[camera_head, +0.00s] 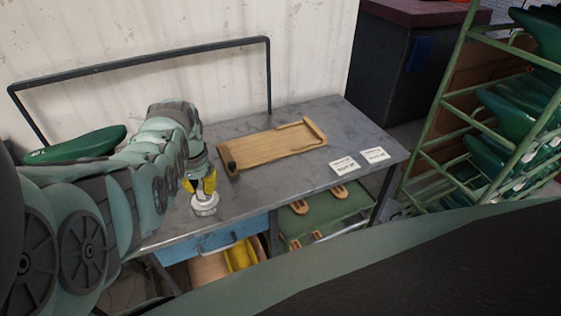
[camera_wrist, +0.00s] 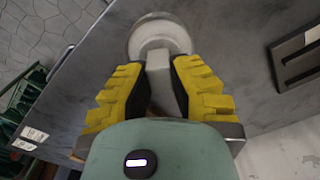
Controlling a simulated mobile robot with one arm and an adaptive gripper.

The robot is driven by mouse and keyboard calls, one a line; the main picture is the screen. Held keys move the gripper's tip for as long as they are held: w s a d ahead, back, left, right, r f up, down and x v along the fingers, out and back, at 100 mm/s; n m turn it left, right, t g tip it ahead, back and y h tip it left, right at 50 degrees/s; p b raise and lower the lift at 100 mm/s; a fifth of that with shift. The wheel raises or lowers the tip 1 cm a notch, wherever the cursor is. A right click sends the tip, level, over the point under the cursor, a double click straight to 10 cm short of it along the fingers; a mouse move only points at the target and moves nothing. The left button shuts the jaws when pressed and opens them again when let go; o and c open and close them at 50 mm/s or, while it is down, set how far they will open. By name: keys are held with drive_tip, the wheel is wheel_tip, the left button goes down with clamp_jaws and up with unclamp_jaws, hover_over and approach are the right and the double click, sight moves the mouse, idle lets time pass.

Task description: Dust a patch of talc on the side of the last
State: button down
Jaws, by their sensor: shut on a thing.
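A dark green last (camera_head: 85,143) lies at the far left of the bench, partly hidden behind my arm. My gripper (camera_head: 202,186) has yellow fingers, and is shut on a white tool with a wide round end (camera_head: 205,205). It holds the tool with the round end down, near the bench's front edge. In the wrist view the pale square stem (camera_wrist: 158,75) is between the yellow fingers, and the white round end (camera_wrist: 160,38) is beyond them. I cannot tell if the round end touches the bench. No talc patch shows on the visible part of the last.
The grey bench (camera_head: 270,190) carries a wooden board (camera_head: 270,150) with a dark knob, and two white cards (camera_head: 345,166) at the right. A green rack (camera_head: 480,130) of green lasts stands to the right. A dark rail (camera_head: 150,64) runs behind the bench.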

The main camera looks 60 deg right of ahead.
sight(201, 186)
drive_tip(key=shift+r+p, duration=2.35)
drive_tip(key=shift+r, duration=1.05)
drive_tip(key=w+a+r+n+p, duration=0.4)
drive_tip(key=w+a+r+n, duration=0.1)
drive_tip(key=w+a+r, duration=1.15)
drive_tip(key=w+a+r+n+p, duration=0.1)
drive_tip(key=a+r+n+p, duration=0.45)
drive_tip(key=a+r, duration=1.25)
wheel_tip(201, 186, up, 38)
drive_tip(key=d+n+p, duration=0.1)
drive_tip(key=n+p, duration=0.1)
drive_tip(key=p, duration=3.4)
drive_tip(key=shift+d, duration=0.2)
drive_tip(key=shift+w+f, duration=0.15)
